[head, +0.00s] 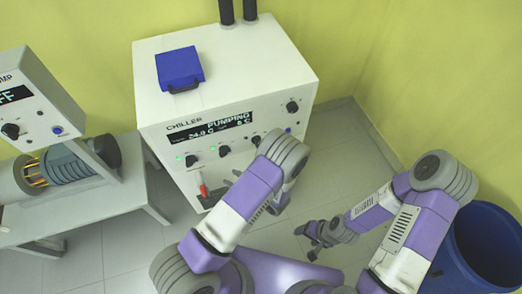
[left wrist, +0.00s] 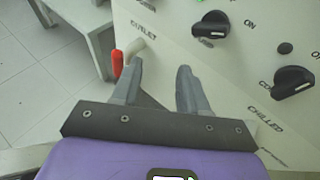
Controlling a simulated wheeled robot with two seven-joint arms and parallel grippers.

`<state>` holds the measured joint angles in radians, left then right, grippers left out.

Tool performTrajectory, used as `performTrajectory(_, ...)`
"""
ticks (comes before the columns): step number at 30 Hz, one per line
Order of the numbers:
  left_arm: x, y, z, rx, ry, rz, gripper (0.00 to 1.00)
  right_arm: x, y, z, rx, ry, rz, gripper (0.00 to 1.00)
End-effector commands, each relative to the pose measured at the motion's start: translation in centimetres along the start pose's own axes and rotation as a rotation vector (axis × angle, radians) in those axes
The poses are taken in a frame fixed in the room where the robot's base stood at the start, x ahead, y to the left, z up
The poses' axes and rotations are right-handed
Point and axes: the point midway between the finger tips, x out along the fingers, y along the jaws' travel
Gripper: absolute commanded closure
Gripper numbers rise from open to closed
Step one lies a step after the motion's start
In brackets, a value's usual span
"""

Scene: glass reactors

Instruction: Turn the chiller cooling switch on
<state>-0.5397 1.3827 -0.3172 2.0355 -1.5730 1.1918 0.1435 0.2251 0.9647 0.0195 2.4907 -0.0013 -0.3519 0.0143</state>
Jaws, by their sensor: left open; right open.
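The white chiller (head: 160,105) stands at the centre of the head view, its lit display (head: 222,126) reading PUMPING. Black knobs line its front. In the left wrist view, a knob (left wrist: 293,82) at the right edge has a partly cut-off label starting "CO" and a dark lamp (left wrist: 285,48) above it. Another knob (left wrist: 212,24) sits up-left of it, under a green lamp. My left gripper (left wrist: 160,68) is open and empty, below and left of these knobs, touching neither. In the head view my left arm partly hides it. My right gripper (head: 312,241) is open and empty above the floor.
A red-handled outlet valve (left wrist: 117,63) is close to the left fingertip. A blue case (head: 180,66) lies on the chiller. A pump unit (head: 40,100) and bench (head: 90,222) are at left. A blue bin (head: 487,245) stands at right.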

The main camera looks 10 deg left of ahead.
Motion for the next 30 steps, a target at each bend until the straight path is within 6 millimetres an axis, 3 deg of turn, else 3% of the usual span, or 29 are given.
performTrajectory(1,-0.4,-3.2,-0.4,0.044,-0.086,-0.138,0.56,1.4,0.5,-0.1,0.000,0.000,0.000,0.32)
performTrajectory(3,-1.7,-6.7,0.0,0.087,-0.188,-0.294,0.56,2.2,0.8,-0.1,0.000,0.000,0.000,0.32)
performTrajectory(7,-4.2,-10.9,0.5,0.122,-0.313,-0.487,0.56,2.9,1.1,-0.1,0.000,0.000,0.000,0.32)
performTrajectory(12,-4.9,-12.8,0.9,0.132,-0.365,-0.564,0.56,3.3,1.2,-0.2,-0.001,0.001,0.000,0.32)
performTrajectory(24,-0.3,-15.9,2.7,0.130,-0.363,-0.562,0.56,4.5,1.7,-0.2,-0.001,0.001,0.000,0.32)
performTrajectory(30,0.4,-16.4,3.0,0.132,-0.362,-0.563,0.56,4.7,1.7,-0.2,0.000,0.001,0.000,0.32)
